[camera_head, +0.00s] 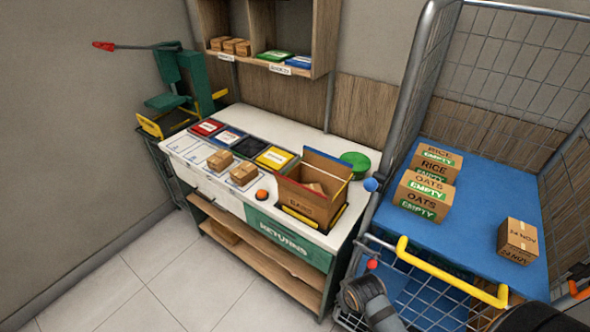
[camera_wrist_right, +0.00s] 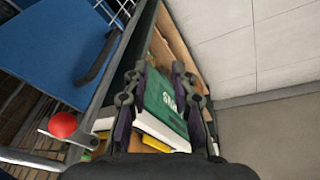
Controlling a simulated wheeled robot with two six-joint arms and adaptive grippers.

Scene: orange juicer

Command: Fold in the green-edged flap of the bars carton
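The bars carton (camera_head: 305,203) stands on the right part of the white worktable, its top open and flaps raised. I cannot make out a green edge on any flap. A brown item shows inside. My right gripper (camera_wrist_right: 160,70) is open and empty in the right wrist view, in front of the table's green front panel (camera_wrist_right: 165,105). The carton is not clearly seen there. My left gripper is in neither view.
A wire cage (camera_head: 405,150) with a yellow handle bar (camera_head: 450,272) stands right of the table (camera_head: 262,127), with cartons on its blue shelf (camera_head: 480,190). A green round object (camera_head: 355,163) sits behind the carton. Two small boxes (camera_head: 244,174) and an orange button (camera_head: 262,195) lie left of it.

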